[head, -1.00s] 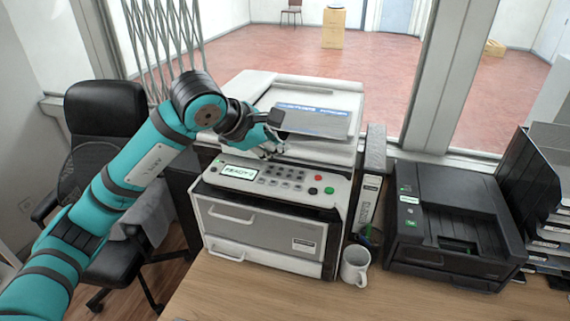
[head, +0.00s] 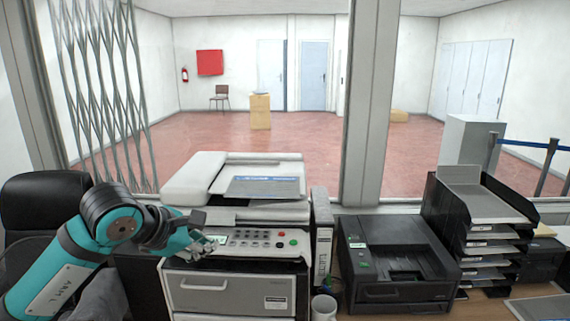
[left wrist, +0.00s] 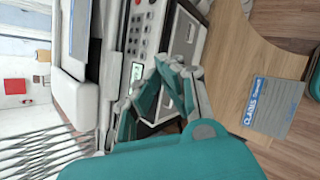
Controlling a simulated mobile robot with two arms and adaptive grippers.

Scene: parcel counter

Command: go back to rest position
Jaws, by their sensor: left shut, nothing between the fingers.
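My left gripper (head: 212,241) is at the front left of the white copier (head: 190,180), by its button panel (head: 262,238). Its fingers are shut and empty. In the left wrist view the left gripper (left wrist: 172,70) shows from behind, with the small display and buttons just beyond the fingertips. Whether it touches the copier I cannot tell. A grey booklet with a blue strip (head: 265,187) lies on top of the copier. My right gripper is in neither view.
A black printer (head: 395,245) and a stacked tray rack (head: 480,215) stand on the right. A white mug (head: 323,308) is in front. A black office chair (head: 45,205) is at left.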

